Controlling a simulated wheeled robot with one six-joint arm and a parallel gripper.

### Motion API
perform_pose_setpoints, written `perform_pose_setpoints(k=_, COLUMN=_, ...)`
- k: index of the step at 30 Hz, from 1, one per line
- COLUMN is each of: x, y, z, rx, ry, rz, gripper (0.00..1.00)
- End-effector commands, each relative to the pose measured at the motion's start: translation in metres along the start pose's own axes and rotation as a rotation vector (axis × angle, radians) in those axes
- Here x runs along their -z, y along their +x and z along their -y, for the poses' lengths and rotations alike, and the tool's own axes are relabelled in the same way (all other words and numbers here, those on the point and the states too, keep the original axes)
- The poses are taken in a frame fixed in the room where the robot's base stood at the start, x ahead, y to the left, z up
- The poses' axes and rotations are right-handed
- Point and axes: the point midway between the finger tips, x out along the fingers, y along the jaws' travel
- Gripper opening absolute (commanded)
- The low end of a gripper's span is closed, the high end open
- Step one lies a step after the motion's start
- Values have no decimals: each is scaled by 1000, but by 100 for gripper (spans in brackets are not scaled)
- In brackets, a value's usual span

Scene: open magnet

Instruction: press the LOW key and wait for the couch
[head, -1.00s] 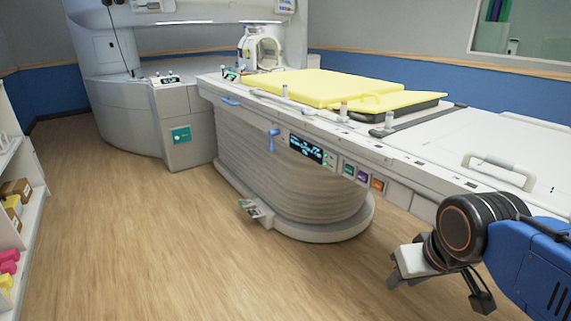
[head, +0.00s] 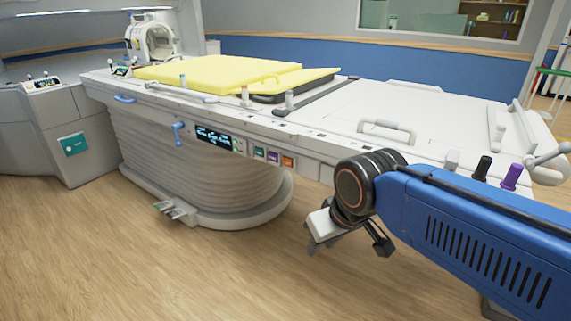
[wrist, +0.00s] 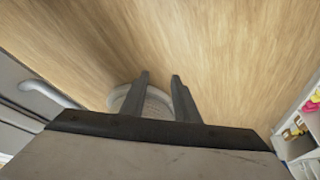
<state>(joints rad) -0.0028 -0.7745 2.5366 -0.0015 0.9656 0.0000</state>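The couch (head: 340,115) is a long white table with yellow pads on a ribbed pedestal. Its near side carries a lit display (head: 213,137) with small buttons beside it. Right of the display are a green key (head: 259,154), a purple key (head: 272,157) and an orange key (head: 288,161). The lettering is too small to read, so I cannot tell which is LOW. My gripper (head: 350,246) hangs in front of the couch, lower and to the right of the keys, touching nothing visible. In the wrist view its two fingers (wrist: 161,78) are apart with nothing held.
A blue crank-like handle (head: 178,131) sticks out left of the display. A pedal (head: 172,209) sits at the pedestal foot. Black and purple knobs (head: 511,176) stand near my arm. A shelf (wrist: 297,135) shows in the wrist view. The wood floor before the couch is clear.

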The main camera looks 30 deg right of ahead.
Motion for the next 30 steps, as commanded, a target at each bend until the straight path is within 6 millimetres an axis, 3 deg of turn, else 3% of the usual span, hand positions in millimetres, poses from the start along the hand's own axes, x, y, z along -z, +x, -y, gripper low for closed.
perform_pose_setpoints(k=9, x=0, y=0, z=0, rx=0, ry=0, rz=0, gripper=28)
perform_pose_setpoints(k=13, x=0, y=0, z=0, rx=0, ry=0, rz=0, gripper=0)
perform_pose_setpoints(k=30, x=0, y=0, z=0, rx=0, ry=0, rz=0, gripper=0)
